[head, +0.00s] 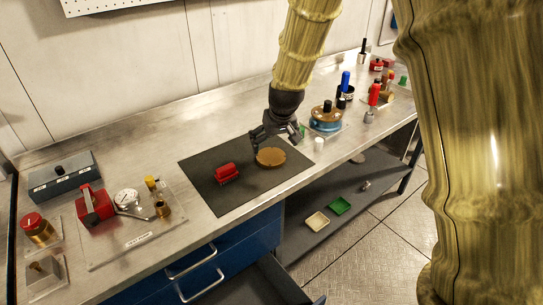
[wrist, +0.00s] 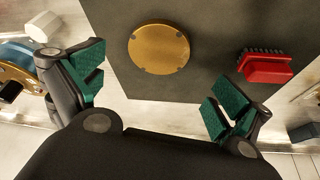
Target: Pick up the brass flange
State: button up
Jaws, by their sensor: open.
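The brass flange (head: 270,157) is a flat round disc with small holes near its rim. It lies on the dark mat (head: 233,199) on the steel bench. In the wrist view the flange (wrist: 159,49) is whole and unobstructed, ahead of the fingertips and between their lines. My gripper (head: 275,137) hangs over the mat, close to the flange in the head view. In the wrist view my gripper (wrist: 160,85) has its green-padded fingers spread wide, with nothing between them. I see no contact with the flange.
A red brush (head: 227,173) lies on the mat left of the flange; it also shows in the wrist view (wrist: 266,68). A small white piece (head: 319,143) and a blue-and-brass part (head: 326,118) stand to the right. A tray (head: 125,235) with a gauge is at left.

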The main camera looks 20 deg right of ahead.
aim_at(271, 156)
jog(key=shift+x, duration=1.1)
jog(key=shift+w+a+f, duration=0.1)
jog(key=shift+f, duration=0.15)
jog(key=p+x, duration=0.1)
jog(key=x, duration=0.2)
jog(key=shift+d+f+p, duration=0.15)
jog(key=shift+d+p, duration=0.1)
jog(key=shift+p, duration=0.1)
jog(key=shift+x, duration=0.9)
jog(key=c, duration=1.7)
jog(key=shift+w, duration=0.1)
